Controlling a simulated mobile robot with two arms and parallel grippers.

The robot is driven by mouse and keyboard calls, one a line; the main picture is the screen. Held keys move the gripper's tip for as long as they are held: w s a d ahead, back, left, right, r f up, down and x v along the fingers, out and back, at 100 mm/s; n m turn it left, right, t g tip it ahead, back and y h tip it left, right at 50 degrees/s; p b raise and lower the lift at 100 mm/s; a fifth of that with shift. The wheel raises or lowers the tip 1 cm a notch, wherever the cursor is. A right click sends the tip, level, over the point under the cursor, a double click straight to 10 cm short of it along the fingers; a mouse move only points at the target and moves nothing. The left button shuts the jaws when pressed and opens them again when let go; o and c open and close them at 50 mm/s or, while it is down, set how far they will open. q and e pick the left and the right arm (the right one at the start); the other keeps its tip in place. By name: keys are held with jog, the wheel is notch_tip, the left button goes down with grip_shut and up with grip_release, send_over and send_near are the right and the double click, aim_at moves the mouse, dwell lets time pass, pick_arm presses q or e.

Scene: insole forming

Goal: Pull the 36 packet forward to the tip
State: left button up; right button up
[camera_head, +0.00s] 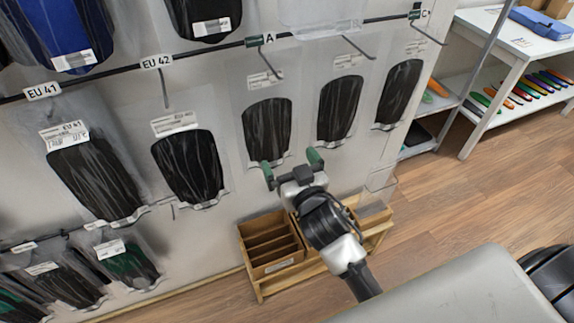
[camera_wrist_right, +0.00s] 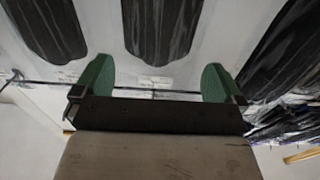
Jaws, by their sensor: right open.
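Clear packets with dark insoles hang on hooks on the white wall rack. No label readable as 36 shows, so I cannot tell which packet it is. Packets hang below the A sign (camera_head: 267,130), below the B sign (camera_head: 337,108) and below the C sign (camera_head: 402,93). My right gripper (camera_head: 291,164) is open and empty, its green fingers apart near the lower edges of the A and B packets. In the right wrist view, a dark insole packet (camera_wrist_right: 155,30) lies beyond the gap between the fingers (camera_wrist_right: 157,80); contact is not visible. My left gripper is not in view.
Packets under EU 41 (camera_head: 95,180) and EU 42 (camera_head: 188,165) hang to the left, with more below. A wooden compartment box (camera_head: 270,245) stands low beneath the gripper. A white table (camera_head: 508,45) and a shelf with colored insoles are at right. Wood floor is clear there.

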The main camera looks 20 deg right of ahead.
aim_at(271, 131)
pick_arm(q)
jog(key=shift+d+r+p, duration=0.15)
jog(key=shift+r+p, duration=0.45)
pick_arm(e)
jog(key=w, duration=1.1)
jog(key=shift+a, duration=0.2)
jog(key=shift+s, duration=0.1)
jog(key=c, duration=0.8)
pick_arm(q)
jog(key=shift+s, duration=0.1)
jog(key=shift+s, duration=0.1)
pick_arm(e)
jog(key=shift+s+f, duration=0.1)
